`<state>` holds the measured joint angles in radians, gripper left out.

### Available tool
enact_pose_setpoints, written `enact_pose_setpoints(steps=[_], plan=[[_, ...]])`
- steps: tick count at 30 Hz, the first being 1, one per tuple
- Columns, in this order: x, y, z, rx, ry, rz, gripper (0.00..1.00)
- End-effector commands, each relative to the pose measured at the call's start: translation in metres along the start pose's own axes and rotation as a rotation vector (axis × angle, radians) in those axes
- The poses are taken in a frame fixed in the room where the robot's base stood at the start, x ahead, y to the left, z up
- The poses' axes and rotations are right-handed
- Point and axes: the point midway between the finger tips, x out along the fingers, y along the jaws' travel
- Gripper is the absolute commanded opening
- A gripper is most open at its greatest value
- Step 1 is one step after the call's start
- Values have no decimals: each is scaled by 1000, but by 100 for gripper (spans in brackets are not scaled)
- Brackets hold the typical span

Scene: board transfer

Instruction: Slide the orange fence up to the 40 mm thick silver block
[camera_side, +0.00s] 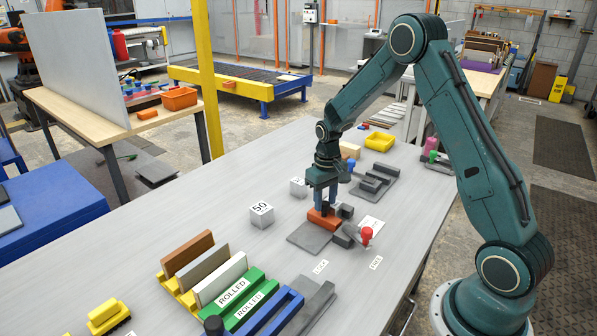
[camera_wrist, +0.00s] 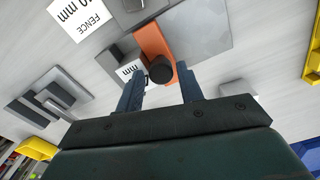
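The orange fence (camera_side: 326,222) stands at the back edge of a flat grey plate (camera_side: 308,238) under my gripper (camera_side: 322,200). In the wrist view the orange fence (camera_wrist: 152,38) carries a round black knob (camera_wrist: 160,70). My gripper (camera_wrist: 160,78) is open, with one blue finger on each side of the knob and a gap visible at both. A block with a white label ending in "mm" (camera_wrist: 128,71) lies left of the fence, partly behind the left finger; its number is hidden. I cannot tell whether it touches the fence.
A white card reading "mm FENCE" (camera_wrist: 78,14) lies nearby. A silver cube marked 50 (camera_side: 261,214) and a smaller silver cube (camera_side: 298,187) stand left of the gripper. A red knob (camera_side: 366,234) stands to the right. Stepped grey blocks (camera_side: 374,182) and a yellow tray (camera_side: 379,141) lie behind.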

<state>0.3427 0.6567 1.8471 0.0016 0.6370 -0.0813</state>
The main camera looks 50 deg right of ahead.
Motion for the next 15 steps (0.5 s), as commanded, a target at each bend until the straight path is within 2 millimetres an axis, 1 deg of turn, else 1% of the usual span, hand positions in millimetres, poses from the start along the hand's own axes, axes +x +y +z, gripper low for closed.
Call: enact_pose_setpoints(steps=[11, 15], plan=[[-1, -1, 0, 0, 0, -1, 48], [-5, -1, 0, 0, 1, -1, 48]])
